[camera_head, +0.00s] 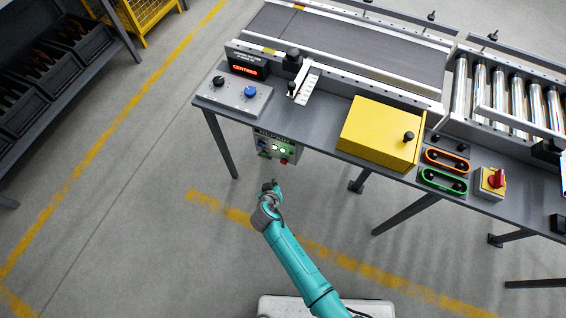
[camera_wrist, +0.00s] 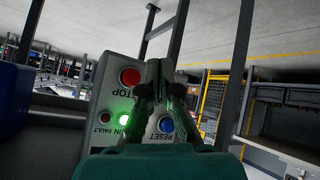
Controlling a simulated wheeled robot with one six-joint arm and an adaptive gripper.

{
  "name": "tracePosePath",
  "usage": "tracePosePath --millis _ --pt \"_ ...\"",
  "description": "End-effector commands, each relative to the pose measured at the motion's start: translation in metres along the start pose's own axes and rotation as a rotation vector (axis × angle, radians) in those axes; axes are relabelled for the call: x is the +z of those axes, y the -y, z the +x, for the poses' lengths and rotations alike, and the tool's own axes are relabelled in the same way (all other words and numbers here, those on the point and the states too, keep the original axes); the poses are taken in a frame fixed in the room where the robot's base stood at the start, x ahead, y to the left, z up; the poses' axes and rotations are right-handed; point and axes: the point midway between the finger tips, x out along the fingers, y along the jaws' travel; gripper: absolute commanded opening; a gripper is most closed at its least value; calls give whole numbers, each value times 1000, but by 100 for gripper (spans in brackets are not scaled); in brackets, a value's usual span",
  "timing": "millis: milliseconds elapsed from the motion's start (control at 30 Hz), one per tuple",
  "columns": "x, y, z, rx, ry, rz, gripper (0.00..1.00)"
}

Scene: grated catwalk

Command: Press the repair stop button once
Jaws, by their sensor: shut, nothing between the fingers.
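A small grey-green control box (camera_head: 277,147) hangs under the front edge of the grey table; its upper label is only partly readable. In the wrist view the box's face (camera_wrist: 141,103) carries a red button (camera_wrist: 129,77) marked STOP and a blue button (camera_wrist: 166,125) marked RESET. A lit green lamp (camera_wrist: 124,120) and a dark red lamp (camera_wrist: 104,118) marked FAULT are beside them. My gripper (camera_head: 273,184) is shut and empty, in front of and below the box. In the wrist view its closed fingertips (camera_wrist: 156,68) appear right of the red button and cover part of the face.
The table (camera_head: 325,133) stands above the box, with a leg (camera_head: 221,145) to its left. The floor around my arm is clear.

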Motion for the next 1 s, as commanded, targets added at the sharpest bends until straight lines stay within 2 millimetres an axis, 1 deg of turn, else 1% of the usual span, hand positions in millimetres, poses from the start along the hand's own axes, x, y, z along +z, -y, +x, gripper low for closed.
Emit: tracePosePath --millis 33,200,400,600,1000 --pt "-5 -4 5 1 -1 3 0" --pt "-16 -15 20 1 -1 2 0" --pt "-25 -24 33 1 -1 1 0" --pt "-28 -28 39 0 0 0 0" --pt "-29 -28 39 0 -1 0 0"
